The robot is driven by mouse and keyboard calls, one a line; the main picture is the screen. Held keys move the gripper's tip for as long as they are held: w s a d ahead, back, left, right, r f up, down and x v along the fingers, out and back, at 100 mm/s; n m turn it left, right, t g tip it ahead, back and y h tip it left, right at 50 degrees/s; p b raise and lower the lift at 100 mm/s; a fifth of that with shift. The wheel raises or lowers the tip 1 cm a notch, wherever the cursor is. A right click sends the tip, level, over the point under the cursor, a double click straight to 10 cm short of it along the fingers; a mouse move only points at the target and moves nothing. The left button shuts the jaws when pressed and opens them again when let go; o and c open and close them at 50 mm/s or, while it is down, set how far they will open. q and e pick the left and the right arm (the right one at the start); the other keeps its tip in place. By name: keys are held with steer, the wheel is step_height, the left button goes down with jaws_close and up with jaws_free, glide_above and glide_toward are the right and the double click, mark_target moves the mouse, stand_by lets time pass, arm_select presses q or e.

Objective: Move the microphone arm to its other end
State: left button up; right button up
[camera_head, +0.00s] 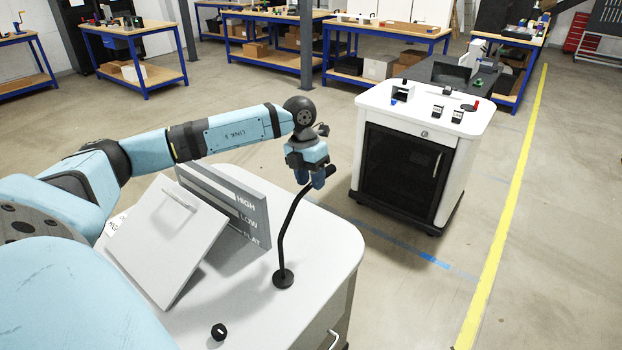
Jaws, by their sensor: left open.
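The microphone arm (284,233) is a thin black gooseneck on a round black base. It stands on the white cabinet top (309,254) near its right edge, and its upper part bends to the right. My left gripper (318,180) is light blue and black and hangs at the top end of the microphone arm, with its fingers pointing down. The fingers are open around or beside the black tip; I cannot tell whether they touch it. My right gripper is not in view.
A grey panel (252,205) marked HIGH, LOW, FLAT and a tilted white panel with a handle (170,240) stand left of the microphone arm. A small black knob (218,331) lies in front. A second white cabinet (462,140) stands beyond, across open floor.

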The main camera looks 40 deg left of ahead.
arm_select(q)
steer(key=shift+f, duration=0.3)
jaws_close()
